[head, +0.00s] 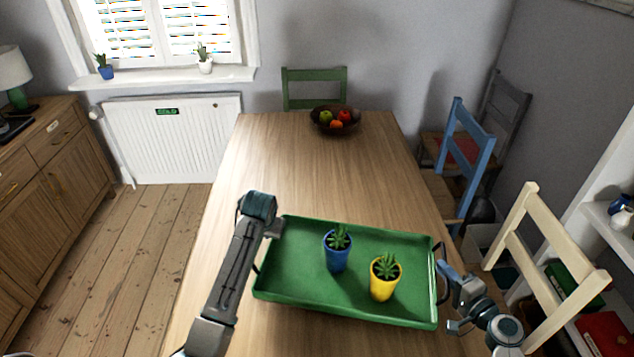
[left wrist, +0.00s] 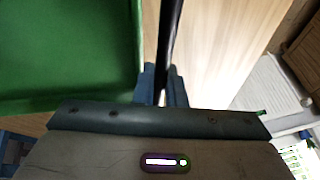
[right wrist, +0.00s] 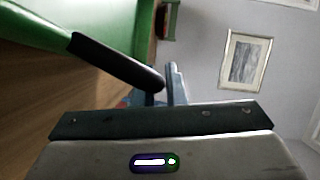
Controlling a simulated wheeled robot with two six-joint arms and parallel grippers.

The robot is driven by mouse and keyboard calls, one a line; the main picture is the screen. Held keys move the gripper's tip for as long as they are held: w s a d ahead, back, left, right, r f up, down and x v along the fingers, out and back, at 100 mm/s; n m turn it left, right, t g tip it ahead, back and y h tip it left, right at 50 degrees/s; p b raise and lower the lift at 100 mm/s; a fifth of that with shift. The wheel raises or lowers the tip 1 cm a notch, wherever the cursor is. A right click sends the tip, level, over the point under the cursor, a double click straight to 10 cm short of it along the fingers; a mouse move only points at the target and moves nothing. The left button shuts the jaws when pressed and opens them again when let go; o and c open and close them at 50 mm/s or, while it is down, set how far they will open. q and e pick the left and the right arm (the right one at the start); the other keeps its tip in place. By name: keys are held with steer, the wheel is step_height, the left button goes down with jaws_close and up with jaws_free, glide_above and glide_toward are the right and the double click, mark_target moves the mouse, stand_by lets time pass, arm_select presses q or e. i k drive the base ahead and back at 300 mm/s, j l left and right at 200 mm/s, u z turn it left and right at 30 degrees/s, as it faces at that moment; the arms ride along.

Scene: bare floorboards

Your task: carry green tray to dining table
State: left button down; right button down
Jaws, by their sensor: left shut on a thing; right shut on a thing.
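The green tray (head: 300,272) is over the near end of the wooden dining table (head: 315,155); I cannot tell whether it touches the top. A blue pot (head: 337,257) and a yellow pot (head: 383,283), each with a small green plant, stand upright in it. My left gripper (left wrist: 163,88) is shut on the tray's dark left handle (left wrist: 172,30); in the head view my left arm hides most of that handle. My right gripper (head: 448,280) is shut at the tray's right handle (head: 440,262), which shows black in the right wrist view (right wrist: 115,62).
A fruit bowl (head: 335,121) stands at the table's far end. A green chair (head: 314,84) is behind it; a blue chair (head: 468,150) and a cream chair (head: 540,260) stand at the right. A sideboard (head: 50,165) is at the left. The table's middle is clear.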

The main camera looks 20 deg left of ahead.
mark_target(314, 205)
steer(key=i+u, duration=0.25)
steer(key=i, duration=0.25)
steer(key=i+l+u, duration=0.2)
steer(key=i, duration=0.25)
steer(key=j, duration=0.1)
